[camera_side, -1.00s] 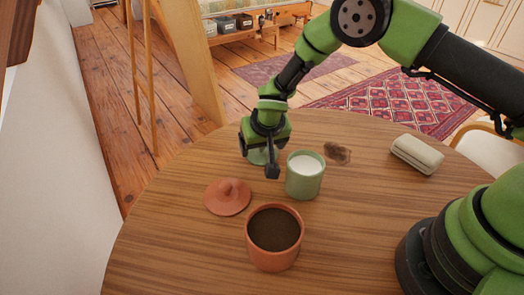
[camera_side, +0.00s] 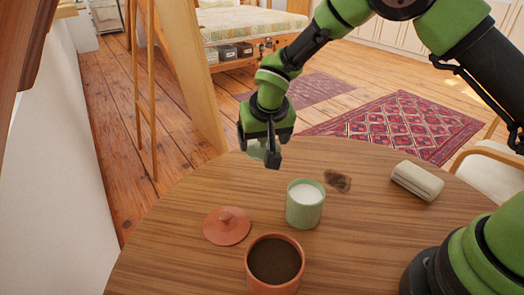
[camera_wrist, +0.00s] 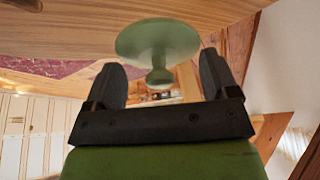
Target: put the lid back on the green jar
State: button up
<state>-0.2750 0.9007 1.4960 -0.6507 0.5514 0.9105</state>
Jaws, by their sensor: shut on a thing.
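The green jar (camera_side: 304,207) stands upright and open on the round wooden table, with white contents showing. My gripper (camera_side: 265,153) is above the table, up and to the left of the jar in the side view. It is shut on the green lid (camera_side: 256,150), which its fingers partly hide there. In the wrist view the lid (camera_wrist: 157,40) is a pale green disc with its knob between the fingers (camera_wrist: 160,80). The lid is clear of the jar.
A terracotta lid (camera_side: 227,226) lies left of the jar. A terracotta pot (camera_side: 275,265) with dark contents stands in front. A brown patch (camera_side: 338,181) is right of the jar, and a beige case (camera_side: 417,181) lies farther right. The table (camera_side: 180,260) is bare at left.

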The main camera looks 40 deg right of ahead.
jog(key=s+r+m+g+h, duration=0.2)
jog(key=s+m, duration=0.4)
jog(key=m, duration=0.3)
notch_tip(320, 180, up, 3)
jog(key=m+g, duration=0.3)
jog(key=m, duration=0.5)
send_over(314, 189)
jog(key=a, duration=0.2)
jog(key=shift+w+d+f+m+g+h, duration=0.2)
jog(key=shift+d+f+m+g+h, duration=0.15)
jog(key=shift+f, duration=0.2)
jog(key=shift+a+f, duration=0.1)
jog(key=shift+f, duration=2.7)
jog(key=shift+f, duration=0.15)
jog(key=o, duration=0.8)
notch_tip(314, 189, up, 7)
